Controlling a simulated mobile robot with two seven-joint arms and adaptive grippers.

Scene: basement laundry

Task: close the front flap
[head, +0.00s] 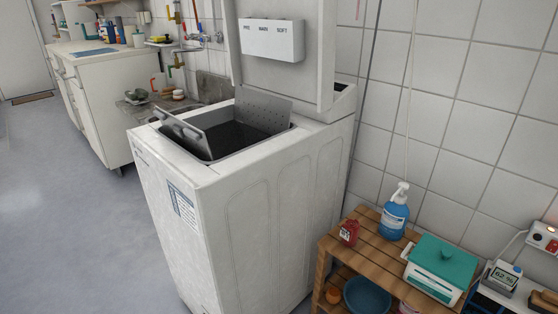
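A white top-loading washing machine (270,215) stands in the middle of the head view with its lid (283,75) raised. In its top opening, two grey metal drum flaps stand up, apart from each other. The front flap (182,131) is at the left, on the side away from the lid, and leans outward over the opening's edge. The perforated rear flap (264,109) stands on the lid side. The dark drum interior (232,138) shows between them. Neither of my grippers is in view.
A wooden shelf (369,249) at the right holds a blue pump bottle (394,217), a red container (349,233) and a teal-lidded box (440,264). A sink and white cabinet (112,95) stand behind at the left. The floor (85,225) left of the machine is clear.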

